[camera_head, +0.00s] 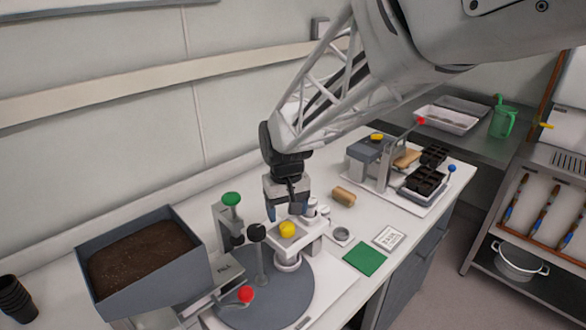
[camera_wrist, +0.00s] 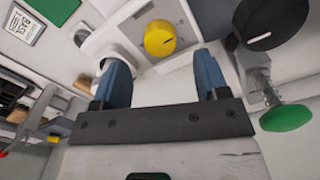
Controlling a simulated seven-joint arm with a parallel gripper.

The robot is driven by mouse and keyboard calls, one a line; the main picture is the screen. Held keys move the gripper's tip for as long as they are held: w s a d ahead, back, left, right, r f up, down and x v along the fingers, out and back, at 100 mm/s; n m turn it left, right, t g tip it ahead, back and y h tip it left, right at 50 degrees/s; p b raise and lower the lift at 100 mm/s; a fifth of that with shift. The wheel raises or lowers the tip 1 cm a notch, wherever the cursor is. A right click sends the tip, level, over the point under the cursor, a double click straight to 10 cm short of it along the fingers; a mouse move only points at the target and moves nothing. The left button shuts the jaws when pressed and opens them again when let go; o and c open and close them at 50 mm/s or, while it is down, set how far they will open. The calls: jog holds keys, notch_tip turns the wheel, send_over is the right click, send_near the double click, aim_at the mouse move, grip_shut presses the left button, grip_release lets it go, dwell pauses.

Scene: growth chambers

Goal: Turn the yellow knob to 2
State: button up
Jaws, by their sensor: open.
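The yellow knob (camera_head: 288,229) is a round dial on top of a white block-shaped device (camera_head: 308,240) at the middle of the bench. My gripper (camera_head: 287,212) is above and just behind the knob, pointing down. In the wrist view its two blue fingers (camera_wrist: 162,75) are apart with nothing between them, and the knob lies beyond their tips. No contact with the knob shows.
A soil bin (camera_head: 150,255) is further left. A green mat (camera_head: 365,257), a label card (camera_head: 389,238) and a brown cylinder (camera_head: 344,196) lie right.

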aim_at(287, 225)
jog(key=shift+f, duration=2.55)
jog(key=c, duration=0.9)
